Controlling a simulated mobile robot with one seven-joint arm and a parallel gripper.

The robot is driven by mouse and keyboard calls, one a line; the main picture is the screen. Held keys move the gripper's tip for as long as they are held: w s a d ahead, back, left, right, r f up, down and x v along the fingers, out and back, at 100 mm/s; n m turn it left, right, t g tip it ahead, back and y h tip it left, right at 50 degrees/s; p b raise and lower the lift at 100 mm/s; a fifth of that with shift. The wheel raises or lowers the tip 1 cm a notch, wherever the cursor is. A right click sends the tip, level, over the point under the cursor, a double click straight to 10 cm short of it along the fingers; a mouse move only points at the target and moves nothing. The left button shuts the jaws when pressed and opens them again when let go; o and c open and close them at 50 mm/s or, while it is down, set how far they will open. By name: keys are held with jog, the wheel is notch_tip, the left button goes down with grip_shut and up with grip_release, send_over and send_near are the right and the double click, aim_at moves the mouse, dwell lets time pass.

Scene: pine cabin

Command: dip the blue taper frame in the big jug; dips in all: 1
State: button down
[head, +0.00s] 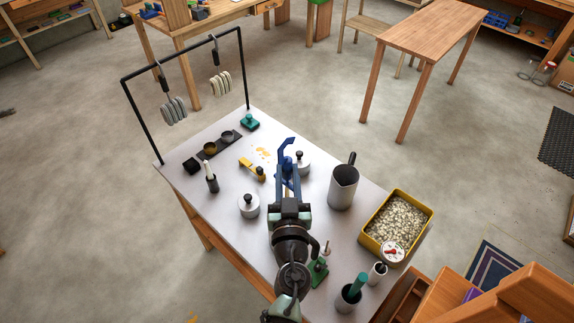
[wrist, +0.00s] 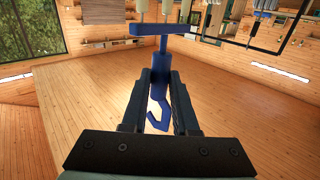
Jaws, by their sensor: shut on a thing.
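Pale tapers (wrist: 185,10) show at the crossbar, cut off by the picture edge. The big jug (head: 343,188) is grey with a dark handle and stands upright to the right of my gripper. The frame is apart from the jug. What the jug holds cannot be made out.
Lidded pots (head: 249,206) (head: 303,168) stand near my gripper. A yellow bin of pale pellets (head: 427,214) is right of the jug. A black rack (head: 183,61) at the back left holds grey and cream hanging pieces.

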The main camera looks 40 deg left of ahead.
aim_at(288, 166)
dwell(0.4)
notch_tip(288, 166, up, 3)
jog(key=p, duration=0.4)
jog(key=shift+r, duration=0.1)
